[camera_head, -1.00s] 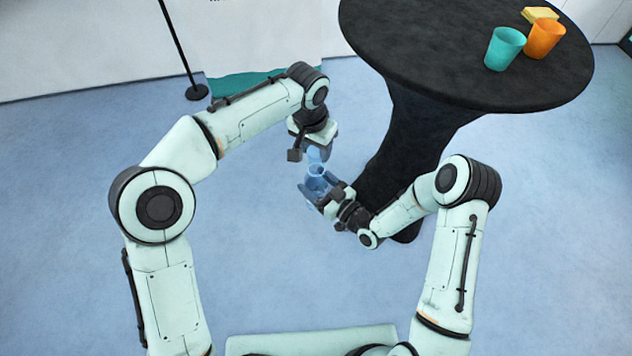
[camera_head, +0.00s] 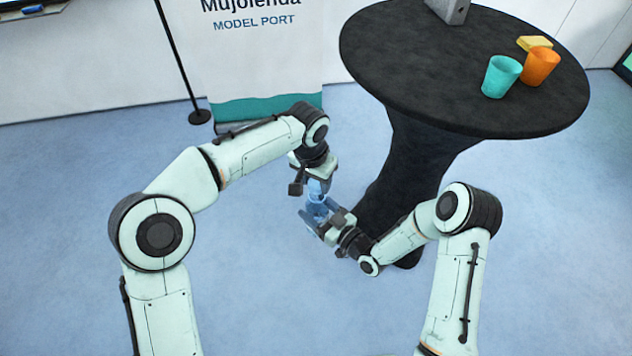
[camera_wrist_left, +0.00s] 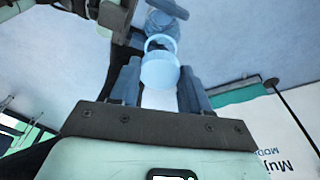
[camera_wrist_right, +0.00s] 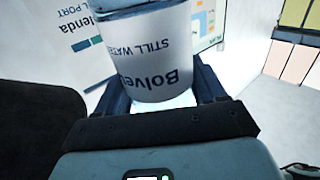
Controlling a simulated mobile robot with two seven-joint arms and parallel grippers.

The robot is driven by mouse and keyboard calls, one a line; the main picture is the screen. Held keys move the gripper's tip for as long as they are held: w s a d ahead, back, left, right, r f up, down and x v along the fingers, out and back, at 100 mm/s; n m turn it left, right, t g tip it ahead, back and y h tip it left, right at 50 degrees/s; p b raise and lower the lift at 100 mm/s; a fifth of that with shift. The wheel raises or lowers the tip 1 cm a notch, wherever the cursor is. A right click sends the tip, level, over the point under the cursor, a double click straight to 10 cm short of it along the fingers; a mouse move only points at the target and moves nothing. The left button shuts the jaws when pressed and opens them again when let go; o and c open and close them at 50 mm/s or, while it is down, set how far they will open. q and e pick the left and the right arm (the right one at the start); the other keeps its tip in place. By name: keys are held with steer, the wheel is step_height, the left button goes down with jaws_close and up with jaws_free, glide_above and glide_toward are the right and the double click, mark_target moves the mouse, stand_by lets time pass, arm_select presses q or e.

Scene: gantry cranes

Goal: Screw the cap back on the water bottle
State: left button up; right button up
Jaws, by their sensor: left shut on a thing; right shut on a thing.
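The water bottle (camera_head: 317,210) is a translucent blue bottle beside the table's stem in the head view. My right gripper (camera_head: 318,217) is shut around it. In the right wrist view the bottle's white label (camera_wrist_right: 155,65) shows large between the fingers, with its print upside down. My left gripper (camera_head: 318,187) is just above the bottle, pointing down. In the left wrist view it is shut on the light blue cap (camera_wrist_left: 160,72). The bottle's ring-shaped mouth (camera_wrist_left: 160,42) shows right beyond the cap. I cannot tell whether cap and mouth touch.
A round black table (camera_head: 420,90) stands behind and to the right. A teal cup (camera_head: 501,77), an orange cup (camera_head: 541,67), a yellow sponge-like block (camera_head: 534,43) and a grey object (camera_head: 450,10) are on it. A banner (camera_head: 265,60) and a post (camera_head: 180,60) stand behind. The floor around is clear.

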arm_select(q)
steer(key=shift+f, duration=0.9)
steer(key=shift+f, duration=0.55)
